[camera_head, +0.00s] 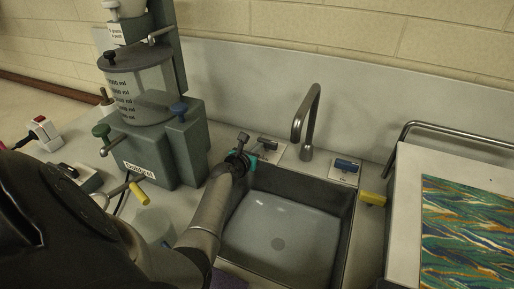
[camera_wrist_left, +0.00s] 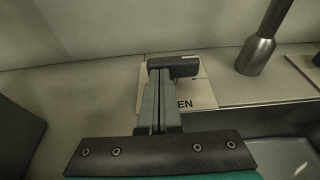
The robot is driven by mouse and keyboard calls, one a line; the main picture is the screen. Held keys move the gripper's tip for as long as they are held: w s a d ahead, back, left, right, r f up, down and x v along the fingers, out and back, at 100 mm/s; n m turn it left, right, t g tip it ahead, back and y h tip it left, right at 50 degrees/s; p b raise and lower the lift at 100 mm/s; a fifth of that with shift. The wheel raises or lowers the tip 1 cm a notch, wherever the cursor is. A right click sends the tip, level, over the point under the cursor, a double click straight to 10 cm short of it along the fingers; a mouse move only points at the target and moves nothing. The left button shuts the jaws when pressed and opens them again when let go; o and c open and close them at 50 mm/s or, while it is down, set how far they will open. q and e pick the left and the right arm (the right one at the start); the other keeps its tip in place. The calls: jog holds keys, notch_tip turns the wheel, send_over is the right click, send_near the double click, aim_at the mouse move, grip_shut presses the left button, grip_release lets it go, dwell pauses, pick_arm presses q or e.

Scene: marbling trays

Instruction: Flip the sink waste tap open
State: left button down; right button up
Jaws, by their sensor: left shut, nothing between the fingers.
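A dark tap lever (camera_head: 267,142) sits on a pale label plate behind the sink's back left corner. In the left wrist view the lever (camera_wrist_left: 180,67) lies crosswise on its plate (camera_wrist_left: 203,95), where the letters "EN" show; the rest of the word is hidden behind my fingers. My left gripper (camera_head: 243,139) is shut and empty, at the left end of the lever. In the left wrist view its fingers (camera_wrist_left: 158,84) reach up to the lever's left part; I cannot tell if they touch it. My right gripper is not in view.
The grey sink (camera_head: 265,228) lies below my left wrist. A tall curved faucet (camera_head: 307,120) stands right of the lever, then a blue lever (camera_head: 346,165) on its own plate. A green-grey dispenser (camera_head: 160,150) stands close on the left. A marbled tray (camera_head: 465,225) is at right.

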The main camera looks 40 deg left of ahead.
pick_arm(q)
jog(key=shift+w+a, duration=0.1)
jog(key=shift+a, duration=0.4)
dwell(0.6)
jog(key=shift+w+a, duration=0.15)
jog(key=shift+a, duration=0.3)
jog(key=shift+w+a+m+t+h+b, duration=0.15)
jog(key=shift+m+h+b, duration=0.1)
jog(key=shift+m+h, duration=0.2)
jog(key=shift+a+m+t+h+b, duration=0.15)
jog(key=shift+m+h+b, duration=0.15)
jog(key=shift+h, duration=0.25)
jog(key=shift+w+a, duration=0.25)
jog(key=shift+w, duration=0.1)
jog(key=shift+w+a+b, duration=0.3)
jog(key=shift+w+a, duration=0.25)
jog(key=shift+w, duration=0.35)
jog(key=shift+s, duration=0.1)
